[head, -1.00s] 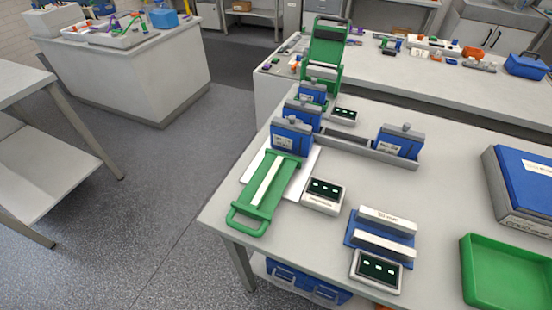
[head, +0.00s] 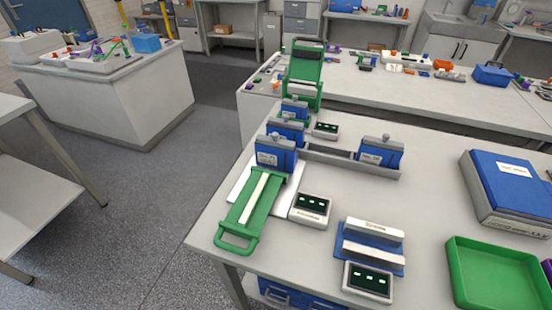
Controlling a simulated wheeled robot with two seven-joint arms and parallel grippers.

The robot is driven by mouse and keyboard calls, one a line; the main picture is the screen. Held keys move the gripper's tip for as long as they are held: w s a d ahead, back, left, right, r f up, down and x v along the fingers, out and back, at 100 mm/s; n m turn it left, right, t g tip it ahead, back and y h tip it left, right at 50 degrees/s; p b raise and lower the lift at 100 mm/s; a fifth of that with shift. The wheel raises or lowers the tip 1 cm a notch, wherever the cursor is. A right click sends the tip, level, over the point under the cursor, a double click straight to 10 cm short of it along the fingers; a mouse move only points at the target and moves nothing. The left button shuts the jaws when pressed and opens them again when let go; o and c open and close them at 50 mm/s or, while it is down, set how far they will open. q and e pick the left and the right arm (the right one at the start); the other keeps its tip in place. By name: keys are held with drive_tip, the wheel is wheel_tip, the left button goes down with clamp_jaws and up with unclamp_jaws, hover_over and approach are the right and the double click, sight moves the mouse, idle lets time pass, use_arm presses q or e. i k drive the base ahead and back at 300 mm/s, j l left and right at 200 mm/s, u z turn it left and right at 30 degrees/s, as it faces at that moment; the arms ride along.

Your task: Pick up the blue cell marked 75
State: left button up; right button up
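Several blue cells with grey tops stand upright on the near table. One cell (head: 276,156) is nearest, at the far end of the green handled tray. A second cell (head: 285,132) and a third cell (head: 294,109) stand in a row behind it. A fourth cell (head: 380,153) stands to the right in a long grey rack (head: 345,166). Each has a small pale label, too small for me to read, so I cannot tell which is marked 75. Neither of my grippers is in view.
A green handled tray (head: 262,212), small display boxes (head: 311,208) (head: 368,281), a blue stand with white bars (head: 372,240), a green bin (head: 495,275) and a blue-topped box (head: 510,185) occupy the table (head: 430,210). Floor at left is clear.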

sight(267, 156)
drive_tip(key=k+z, duration=0.15)
drive_tip(key=z, duration=0.25)
drive_tip(key=k+z, duration=0.2)
drive_tip(key=z, duration=0.2)
drive_tip(key=k+l+z, duration=0.1)
drive_tip(key=z, duration=0.3)
drive_tip(key=i+j, duration=0.1)
drive_tip(key=j, duration=0.75)
drive_tip(key=i+j, duration=0.1)
drive_tip(key=j, duration=0.7)
drive_tip(key=i+j, duration=0.1)
drive_tip(key=j, duration=0.75)
drive_tip(key=i+j, duration=0.1)
drive_tip(key=j, duration=0.75)
drive_tip(key=i+j+z, duration=0.1)
drive_tip(key=j, duration=0.75)
